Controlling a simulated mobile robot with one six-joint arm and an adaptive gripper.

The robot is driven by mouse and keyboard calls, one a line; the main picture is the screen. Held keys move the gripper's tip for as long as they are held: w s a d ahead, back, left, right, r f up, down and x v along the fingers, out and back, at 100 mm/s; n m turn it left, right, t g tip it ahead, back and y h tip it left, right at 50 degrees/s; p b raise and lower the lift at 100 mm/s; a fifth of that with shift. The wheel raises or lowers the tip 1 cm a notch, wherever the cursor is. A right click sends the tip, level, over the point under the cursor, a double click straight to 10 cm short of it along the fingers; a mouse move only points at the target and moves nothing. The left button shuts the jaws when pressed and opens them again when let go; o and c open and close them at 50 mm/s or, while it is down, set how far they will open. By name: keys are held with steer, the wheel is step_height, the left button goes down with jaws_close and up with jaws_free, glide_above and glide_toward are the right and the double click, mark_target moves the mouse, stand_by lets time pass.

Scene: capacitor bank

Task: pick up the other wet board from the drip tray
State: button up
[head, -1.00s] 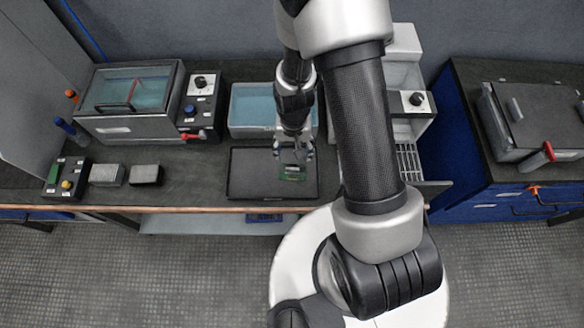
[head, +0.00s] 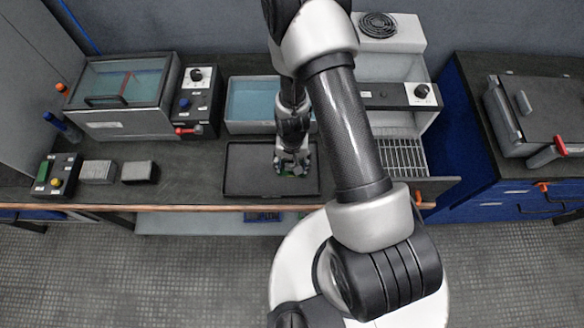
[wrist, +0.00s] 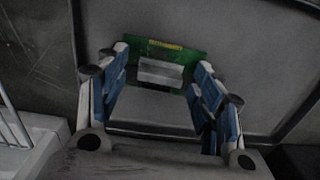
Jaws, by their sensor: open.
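The wet board is a green circuit board with a grey block on it. It lies in the black drip tray (head: 240,175), and in the head view my gripper (head: 292,165) covers most of it. In the wrist view the green board (wrist: 180,57) lies ahead of my gripper (wrist: 160,75). My gripper is open, with one finger on each side of the grey block. The right finger overlaps the board's right end in the picture. I cannot tell whether either finger touches the board. No other board shows in the tray.
An open bath of blue liquid (head: 250,102) stands right behind the tray. A lidded tank (head: 118,95) and its control box (head: 193,100) stand to the left. A machine with a wire rack (head: 402,153) stands to the right. The bench front edge is close to the tray.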

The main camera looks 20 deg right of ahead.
steer(key=shift+c, duration=0.5)
steer(key=c, duration=1)
